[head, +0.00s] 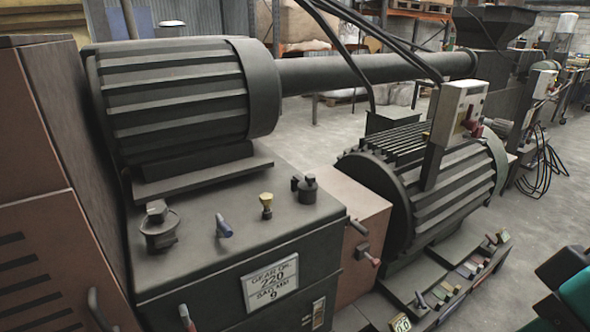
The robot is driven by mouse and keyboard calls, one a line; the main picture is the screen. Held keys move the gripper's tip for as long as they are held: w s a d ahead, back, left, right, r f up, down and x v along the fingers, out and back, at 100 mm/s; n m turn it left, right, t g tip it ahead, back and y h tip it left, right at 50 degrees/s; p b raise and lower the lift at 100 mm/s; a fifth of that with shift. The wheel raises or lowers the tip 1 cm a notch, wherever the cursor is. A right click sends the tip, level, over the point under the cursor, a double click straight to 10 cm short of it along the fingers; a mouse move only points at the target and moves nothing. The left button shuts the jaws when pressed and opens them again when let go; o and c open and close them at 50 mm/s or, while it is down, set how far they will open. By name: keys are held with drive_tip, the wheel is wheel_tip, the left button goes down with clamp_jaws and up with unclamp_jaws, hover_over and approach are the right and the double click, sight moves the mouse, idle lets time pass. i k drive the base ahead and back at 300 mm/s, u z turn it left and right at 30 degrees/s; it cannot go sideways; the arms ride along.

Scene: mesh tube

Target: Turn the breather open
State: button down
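Several fittings stand on the flat dark top of a gearbox (190,262) in the head view.
A ribbed motor (180,100) rises behind the fittings, and a brown cabinet (35,190) stands at left. A red-tipped lever (361,242) projects to the right of the gearbox. A larger ribbed motor (440,190) and a control box (460,112) stand farther right.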

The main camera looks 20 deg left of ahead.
sight(222, 230)
drive_tip(key=z, duration=0.55)
drive_tip(key=k, duration=0.45)
drive_tip(key=u, duration=1)
